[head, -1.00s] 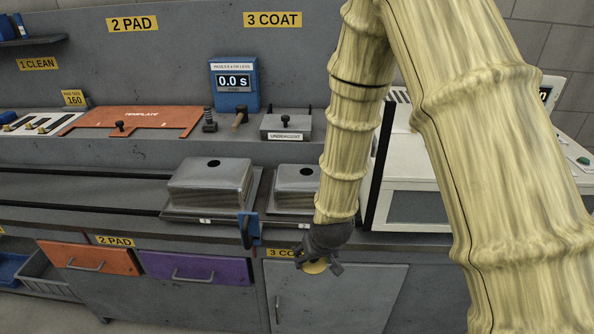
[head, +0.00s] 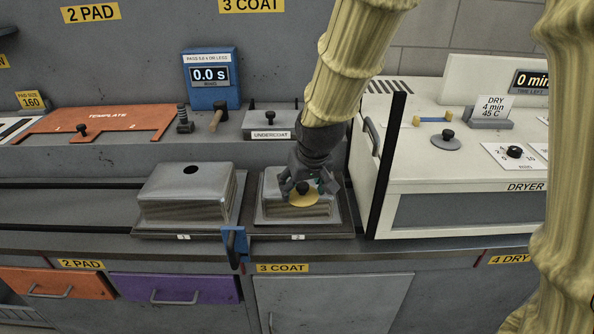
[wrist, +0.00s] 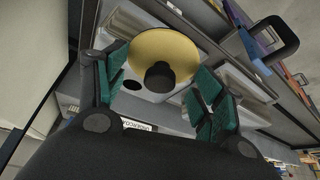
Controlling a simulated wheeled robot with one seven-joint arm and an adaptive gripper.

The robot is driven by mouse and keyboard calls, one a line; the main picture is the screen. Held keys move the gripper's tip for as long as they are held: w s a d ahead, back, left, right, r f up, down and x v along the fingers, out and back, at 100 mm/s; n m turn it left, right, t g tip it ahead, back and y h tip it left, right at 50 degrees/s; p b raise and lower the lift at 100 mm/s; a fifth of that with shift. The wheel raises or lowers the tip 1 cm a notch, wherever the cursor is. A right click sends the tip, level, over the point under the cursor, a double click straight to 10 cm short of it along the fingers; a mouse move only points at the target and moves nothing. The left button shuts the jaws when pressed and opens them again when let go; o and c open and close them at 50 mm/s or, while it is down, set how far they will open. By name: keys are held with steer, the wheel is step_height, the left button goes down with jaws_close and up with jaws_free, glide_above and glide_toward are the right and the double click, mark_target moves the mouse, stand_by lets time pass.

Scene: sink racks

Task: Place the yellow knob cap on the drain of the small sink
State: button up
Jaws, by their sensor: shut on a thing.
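The yellow knob cap (head: 304,200) is a round yellow disc with a black knob. My gripper (head: 303,187) is shut on it and holds it tilted in front of and above the small sink (head: 272,209). The small sink is grey, upside down, on the plate marked 2. In the wrist view the disc (wrist: 165,45) lies beyond the green finger pads, with its knob between them. The dark drain hole (wrist: 132,85) shows there just left of the knob, not under it. In the head view my gripper hides the drain.
The larger sink (head: 185,209) with an open drain hole stands to the left on plate 1. A blue clamp (head: 234,243) stands at the front rail between them. The undercoat box (head: 270,123) is behind, and the white dryer (head: 460,170) is close on the right.

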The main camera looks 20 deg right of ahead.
steer(key=w+d+p, duration=0.1)
steer(key=w, duration=0.4)
steer(key=w+d+f+p, duration=0.1)
steer(key=w, duration=0.4)
steer(key=w+d+p, duration=0.1)
steer(key=w, duration=0.4)
steer(key=shift+d+f+p, duration=0.15)
steer(key=shift+d+p, duration=0.05)
steer(key=shift+p, duration=0.2)
steer(key=shift+f+p, duration=0.6)
steer(key=shift+f, duration=1.25)
steer(key=shift+f, duration=0.15)
steer(key=o, duration=1)
steer(key=shift+o, duration=0.2)
steer(key=b+v, duration=0.2)
steer(key=v, duration=1)
